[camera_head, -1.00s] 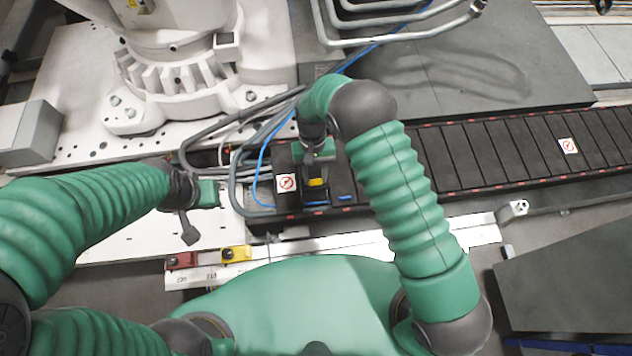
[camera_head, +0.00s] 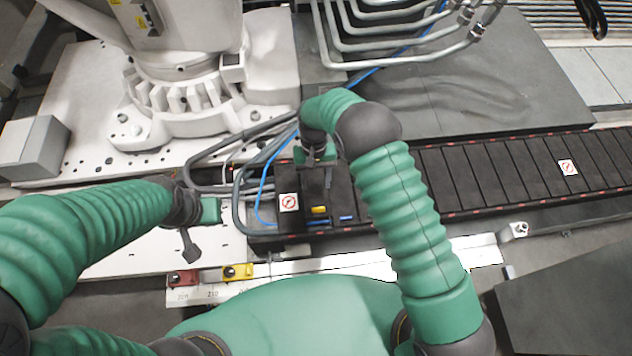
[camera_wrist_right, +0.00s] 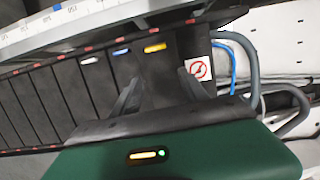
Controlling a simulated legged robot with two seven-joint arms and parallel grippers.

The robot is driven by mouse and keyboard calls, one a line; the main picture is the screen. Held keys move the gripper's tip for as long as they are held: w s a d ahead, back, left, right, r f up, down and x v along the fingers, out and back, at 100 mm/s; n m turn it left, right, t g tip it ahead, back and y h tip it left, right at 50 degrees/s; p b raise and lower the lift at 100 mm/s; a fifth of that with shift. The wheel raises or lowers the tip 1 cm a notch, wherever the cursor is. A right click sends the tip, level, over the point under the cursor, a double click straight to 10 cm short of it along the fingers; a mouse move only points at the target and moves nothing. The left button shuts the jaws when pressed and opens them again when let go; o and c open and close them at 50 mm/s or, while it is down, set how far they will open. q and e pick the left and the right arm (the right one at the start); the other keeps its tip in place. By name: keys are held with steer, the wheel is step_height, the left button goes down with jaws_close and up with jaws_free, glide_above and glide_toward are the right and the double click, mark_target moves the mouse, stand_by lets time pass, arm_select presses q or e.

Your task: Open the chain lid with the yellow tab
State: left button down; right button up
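The yellow tab (camera_head: 319,210) is on the near edge of a black chain lid at the left end of the dark cable chain (camera_head: 480,168). It also shows in the right wrist view (camera_wrist_right: 155,48), at the far end of its lid, which looks flat. My right gripper (camera_head: 328,182) is above that lid, behind the tab and not touching it. In the right wrist view its two fingers (camera_wrist_right: 160,85) are apart with nothing between them. My left gripper (camera_head: 188,242) hangs over the white plate at left, far from the lid; its opening is unclear.
A blue tab (camera_head: 346,218) is right of the yellow one. A prohibition sticker (camera_head: 289,202) is left of it. Cables (camera_head: 240,170) enter the chain's left end. Red (camera_head: 183,280) and yellow (camera_head: 237,272) switches sit on the front rail.

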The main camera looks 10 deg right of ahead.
steer(key=shift+o, duration=0.2)
steer(key=shift+f, duration=0.1)
steer(key=shift+s+r, duration=0.15)
steer(key=shift+r, duration=0.05)
steer(key=p+v, duration=0.2)
steer(key=v, duration=1.4)
steer(key=shift+r+p, duration=0.25)
steer(key=shift+p, duration=0.05)
